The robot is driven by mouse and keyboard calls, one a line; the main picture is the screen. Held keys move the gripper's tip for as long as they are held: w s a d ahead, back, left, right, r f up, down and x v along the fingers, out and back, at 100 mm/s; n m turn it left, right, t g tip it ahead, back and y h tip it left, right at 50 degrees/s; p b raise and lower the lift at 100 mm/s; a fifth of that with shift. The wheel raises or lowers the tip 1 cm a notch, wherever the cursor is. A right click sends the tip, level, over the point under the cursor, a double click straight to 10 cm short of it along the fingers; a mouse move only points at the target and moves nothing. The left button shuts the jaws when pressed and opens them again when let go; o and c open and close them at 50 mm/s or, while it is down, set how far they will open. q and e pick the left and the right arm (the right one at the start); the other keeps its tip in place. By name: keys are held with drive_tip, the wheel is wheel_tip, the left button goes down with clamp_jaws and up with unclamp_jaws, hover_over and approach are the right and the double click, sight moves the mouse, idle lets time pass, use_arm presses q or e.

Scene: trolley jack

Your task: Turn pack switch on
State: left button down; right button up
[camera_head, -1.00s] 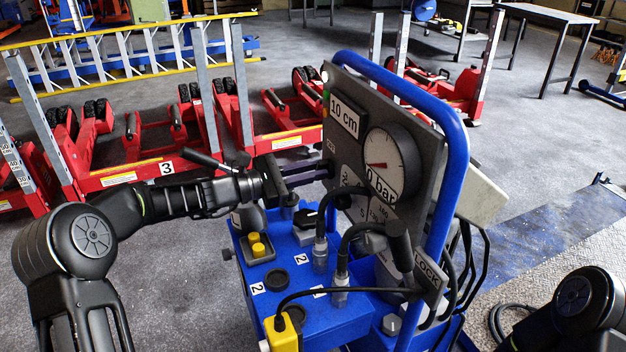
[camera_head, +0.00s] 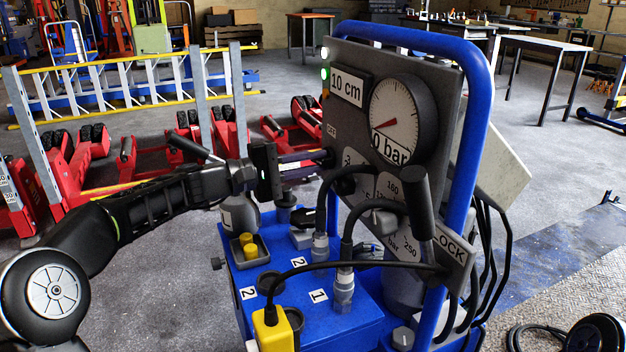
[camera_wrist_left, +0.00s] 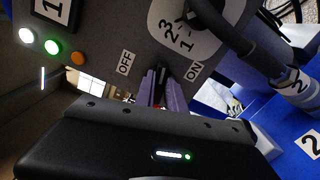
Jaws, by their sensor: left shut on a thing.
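The grey control panel (camera_head: 345,120) stands on the blue power pack (camera_head: 300,310). In the left wrist view, the panel (camera_wrist_left: 105,45) carries an OFF label (camera_wrist_left: 125,63) and an ON label (camera_wrist_left: 193,70). My left gripper (camera_head: 326,160) reaches the panel's left part from the left. Its purple fingers (camera_wrist_left: 162,82) are shut between the two labels, on the pack switch, which they hide almost wholly. I cannot read the switch's angle. On the panel edge, a white lamp (camera_wrist_left: 26,35) and a green lamp (camera_wrist_left: 52,47) glow beside an orange lamp (camera_wrist_left: 78,58). My right gripper is out of view.
A blue tube frame (camera_head: 470,150) arches around the panel. A round gauge (camera_head: 395,112) sits above a 0 bar label. Black hoses and a lever (camera_head: 415,195) stand close right of my gripper.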

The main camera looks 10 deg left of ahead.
use_arm(q)
drive_tip(key=shift+f+m+b, duration=0.3)
drive_tip(key=shift+m+b, duration=0.7)
drive_tip(key=shift+b, duration=0.15)
drive_tip(key=shift+m+b, duration=0.4)
drive_tip(key=shift+b, duration=0.05)
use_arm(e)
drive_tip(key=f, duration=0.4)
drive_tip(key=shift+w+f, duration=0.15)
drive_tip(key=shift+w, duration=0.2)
use_arm(q)
drive_tip(key=shift+r, duration=0.1)
drive_tip(key=c, duration=1.4)
unclamp_jaws()
drive_tip(key=shift+r, duration=0.1)
drive_tip(key=p+v, duration=0.1)
drive_tip(key=v, duration=0.6)
drive_tip(key=shift+s+a, duration=0.25)
drive_tip(key=shift+a, duration=0.05)
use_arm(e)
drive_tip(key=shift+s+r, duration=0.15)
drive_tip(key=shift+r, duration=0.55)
